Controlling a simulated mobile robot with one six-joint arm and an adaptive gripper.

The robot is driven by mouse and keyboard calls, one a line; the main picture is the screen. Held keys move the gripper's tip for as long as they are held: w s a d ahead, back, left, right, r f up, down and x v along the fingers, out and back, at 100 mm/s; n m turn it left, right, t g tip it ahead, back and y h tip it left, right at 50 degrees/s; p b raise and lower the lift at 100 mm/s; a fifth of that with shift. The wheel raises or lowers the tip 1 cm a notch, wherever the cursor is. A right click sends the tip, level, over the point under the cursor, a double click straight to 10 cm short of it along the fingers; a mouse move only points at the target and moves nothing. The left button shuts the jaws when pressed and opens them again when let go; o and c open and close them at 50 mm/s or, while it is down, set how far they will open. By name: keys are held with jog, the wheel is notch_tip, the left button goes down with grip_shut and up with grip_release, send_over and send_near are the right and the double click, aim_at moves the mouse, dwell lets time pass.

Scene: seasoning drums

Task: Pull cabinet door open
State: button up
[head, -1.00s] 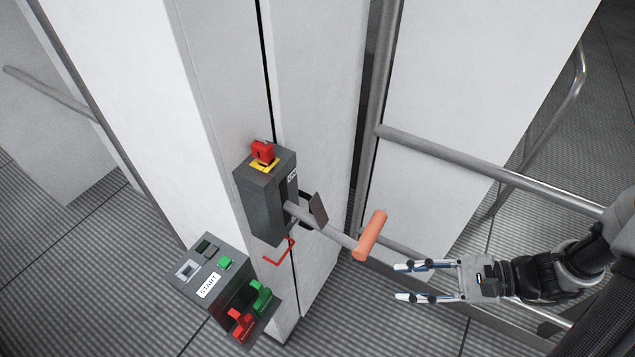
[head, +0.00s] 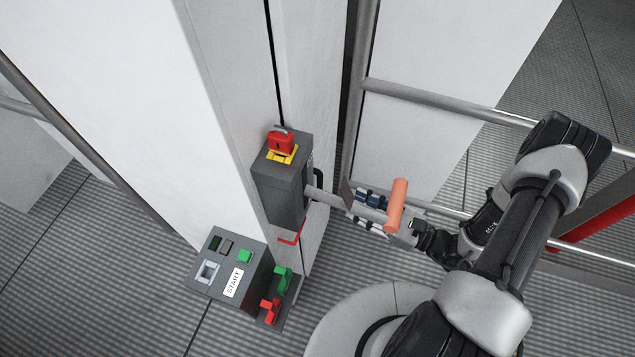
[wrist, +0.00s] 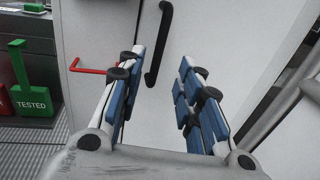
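The white cabinet door (wrist: 220,30) fills the middle of the wrist view, with a black bar handle (wrist: 158,45) on it. In the head view the handle (head: 318,182) shows only in part, beside the grey switch box. My gripper (wrist: 161,58) is open and empty, with blue-padded fingers. The handle appears between and beyond the fingers, and I cannot tell how far ahead it is. In the head view my gripper (head: 350,203) is close to the cabinet face, partly hidden by the lever with the orange grip (head: 397,205).
The grey box (head: 282,185) with a red padlock (head: 281,141) carries the lever over my gripper. A red bent rod (wrist: 95,68) sticks out left of the handle. The START panel (head: 232,268) stands lower left. A metal rail (head: 450,102) runs at right.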

aim_at(320, 185)
jog(key=x, duration=1.2)
jog(key=shift+c, duration=0.5)
grip_shut()
